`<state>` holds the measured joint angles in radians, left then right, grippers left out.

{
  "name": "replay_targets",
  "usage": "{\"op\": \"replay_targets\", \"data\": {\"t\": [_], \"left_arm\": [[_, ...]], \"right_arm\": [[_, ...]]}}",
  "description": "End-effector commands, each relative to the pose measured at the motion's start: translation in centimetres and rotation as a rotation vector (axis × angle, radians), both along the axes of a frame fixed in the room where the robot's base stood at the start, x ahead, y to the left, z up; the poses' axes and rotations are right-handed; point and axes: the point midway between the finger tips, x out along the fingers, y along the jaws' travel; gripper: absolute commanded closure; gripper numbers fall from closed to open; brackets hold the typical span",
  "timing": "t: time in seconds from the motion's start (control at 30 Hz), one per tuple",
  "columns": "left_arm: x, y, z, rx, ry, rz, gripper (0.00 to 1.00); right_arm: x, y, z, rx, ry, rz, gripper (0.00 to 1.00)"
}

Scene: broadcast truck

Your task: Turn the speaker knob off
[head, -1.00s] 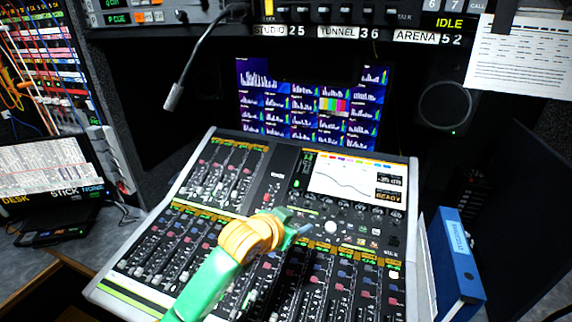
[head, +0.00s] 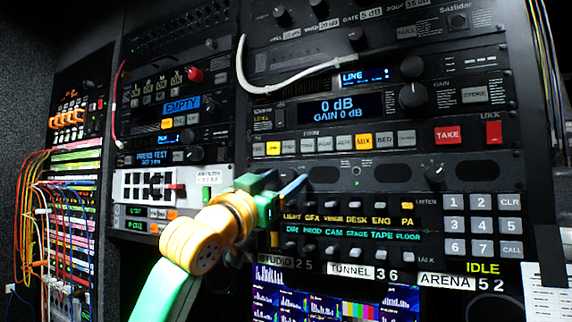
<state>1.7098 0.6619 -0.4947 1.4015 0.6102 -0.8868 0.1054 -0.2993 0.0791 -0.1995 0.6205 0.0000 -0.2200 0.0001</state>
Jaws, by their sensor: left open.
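A small dark knob with a pale pointer mark (head: 435,172) sits on the rack panel between dark speaker-like grilles, right of a small lit green light (head: 356,184). It looks like the speaker knob, but its label is too small to read. My left gripper (head: 284,190) is open and empty in front of the left part of this intercom panel, well left of the knob and apart from it. It hides part of the panel's left side. My right gripper is out of view.
Above are a gain unit with a display (head: 341,108) and a large knob (head: 413,95), and a red TAKE button (head: 448,134). A keypad (head: 482,224) is at lower right. A white cable (head: 290,85) hangs across the rack. Patch cables (head: 28,200) hang at far left.

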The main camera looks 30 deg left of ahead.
Motion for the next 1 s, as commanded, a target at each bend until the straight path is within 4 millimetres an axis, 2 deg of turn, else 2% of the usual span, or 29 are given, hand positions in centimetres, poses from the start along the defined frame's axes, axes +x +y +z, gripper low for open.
{"op": "replay_targets", "data": {"t": [0.03, 0.27, 0.5, 0.77, 1.0], "left_arm": [[0.3, 0.0, 0.3, 0.000, 0.002, 0.000, 0.34], [0.5, 0.0, 0.0, 0.001, 0.000, 0.000, 0.34], [0.5, 0.0, 0.0, 0.001, 0.001, 0.001, 0.99], [0.5, -0.1, -0.1, -0.011, 0.001, 0.000, 1.00], [0.5, -0.3, -0.3, -0.115, -0.006, -0.002, 1.00]], "right_arm": [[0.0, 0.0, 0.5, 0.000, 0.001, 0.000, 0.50], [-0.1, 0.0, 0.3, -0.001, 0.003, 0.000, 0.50], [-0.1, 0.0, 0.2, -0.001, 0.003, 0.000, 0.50], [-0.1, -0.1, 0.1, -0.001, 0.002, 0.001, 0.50], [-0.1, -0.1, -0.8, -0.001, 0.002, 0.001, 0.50]]}}
